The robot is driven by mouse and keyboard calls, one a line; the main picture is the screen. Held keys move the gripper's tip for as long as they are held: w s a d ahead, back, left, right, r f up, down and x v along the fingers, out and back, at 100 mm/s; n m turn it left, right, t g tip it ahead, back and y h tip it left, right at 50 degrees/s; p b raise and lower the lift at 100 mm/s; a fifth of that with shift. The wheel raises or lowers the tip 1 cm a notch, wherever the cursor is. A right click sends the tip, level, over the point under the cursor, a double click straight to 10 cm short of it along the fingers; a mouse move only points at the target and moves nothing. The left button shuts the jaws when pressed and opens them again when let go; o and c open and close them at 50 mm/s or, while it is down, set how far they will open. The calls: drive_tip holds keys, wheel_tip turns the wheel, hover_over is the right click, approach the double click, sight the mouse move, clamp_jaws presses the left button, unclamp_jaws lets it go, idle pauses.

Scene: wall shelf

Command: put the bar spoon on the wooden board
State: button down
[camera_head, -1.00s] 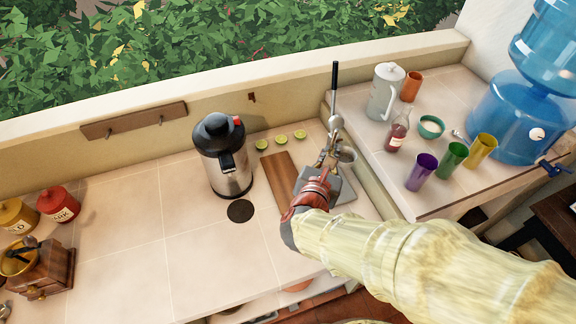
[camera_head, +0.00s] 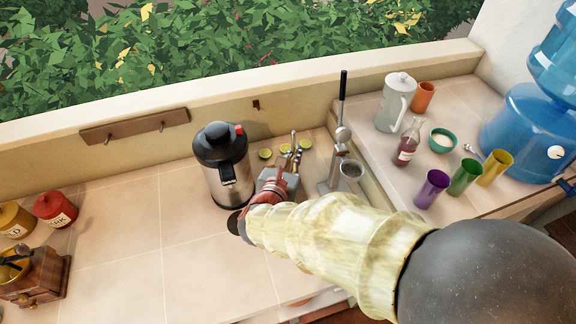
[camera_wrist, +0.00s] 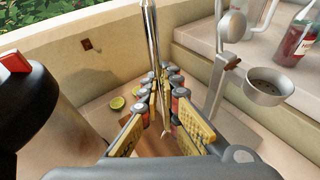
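My gripper (camera_head: 291,160) is over the counter between the steel flask and the citrus press. In the wrist view its two fingers (camera_wrist: 164,90) are closed around a thin metal rod, the bar spoon (camera_wrist: 153,40). The spoon stands roughly upright, its upper part rising above the fingers and its lower end showing between the yellow pads. The wooden board (camera_wrist: 150,146) lies below the fingers, partly covered by them. In the head view my arm and gripper hide most of the board. I cannot tell the gap between spoon and board.
The steel flask (camera_head: 225,172) stands close on the left. The citrus press (camera_head: 341,135), with its tall lever and cup, stands close on the right. Lime halves (camera_head: 265,154) lie behind, near the wall. A raised ledge holds a pitcher (camera_head: 394,103), bottle and cups.

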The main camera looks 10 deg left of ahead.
wheel_tip(320, 180, down, 6)
drive_tip(key=w+a+b, duration=0.1)
drive_tip(key=w+a, duration=0.1)
drive_tip(key=shift+f, duration=0.25)
drive_tip(key=shift+w, duration=0.1)
drive_tip(key=shift+f+b, duration=0.2)
drive_tip(key=shift+b, duration=0.2)
drive_tip(key=c, duration=2)
unclamp_jaws()
drive_tip(key=shift+c, duration=0.2)
drive_tip(key=p+v, duration=0.2)
drive_tip(key=v, duration=1)
drive_tip(key=shift+r, duration=0.15)
